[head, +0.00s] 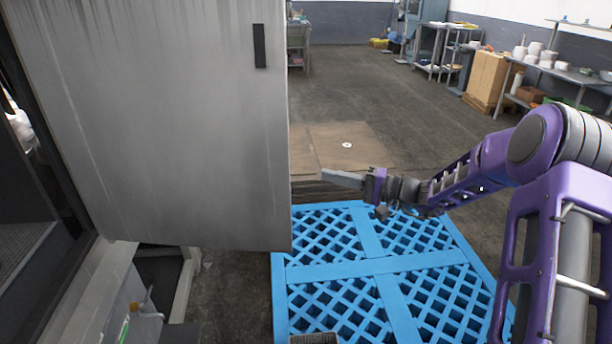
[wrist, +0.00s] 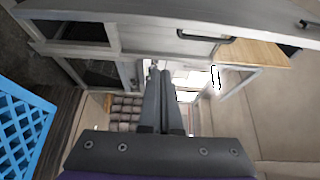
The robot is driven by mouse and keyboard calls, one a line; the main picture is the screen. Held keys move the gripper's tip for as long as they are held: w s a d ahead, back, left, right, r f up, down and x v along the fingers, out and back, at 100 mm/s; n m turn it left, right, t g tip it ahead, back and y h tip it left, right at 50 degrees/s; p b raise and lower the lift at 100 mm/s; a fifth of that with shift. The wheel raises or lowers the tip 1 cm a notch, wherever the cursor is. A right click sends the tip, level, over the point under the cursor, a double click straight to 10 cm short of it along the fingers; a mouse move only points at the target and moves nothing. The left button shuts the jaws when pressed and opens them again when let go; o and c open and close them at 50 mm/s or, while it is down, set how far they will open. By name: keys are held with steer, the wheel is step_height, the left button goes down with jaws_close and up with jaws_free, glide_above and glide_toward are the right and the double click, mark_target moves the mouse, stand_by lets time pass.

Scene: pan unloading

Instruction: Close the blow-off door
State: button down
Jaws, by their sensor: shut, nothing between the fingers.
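The blow-off door is the large grey metal panel (head: 165,125) in the head view. It stands swung out from the machine at the left, with a dark slot-like handle (head: 260,46) near its upper right edge. My gripper (head: 325,175) is to the right of the door's lower right edge, pointing left toward it. A gap shows between the fingertips and the door in the picture; I cannot tell the depth. In the wrist view my gripper (wrist: 160,72) has its two fingers together with nothing between them. The door cannot be picked out with certainty there.
A blue lattice pallet (head: 380,268) lies on the floor below my arm, with brown boards (head: 345,148) behind it. The machine's dark opening is at the far left. The floor between is clear.

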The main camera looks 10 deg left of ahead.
steer(key=s+a+p, duration=0.1)
steer(key=a, duration=0.7)
steer(key=shift+s+a, duration=0.3)
steer(key=shift+a, duration=0.05)
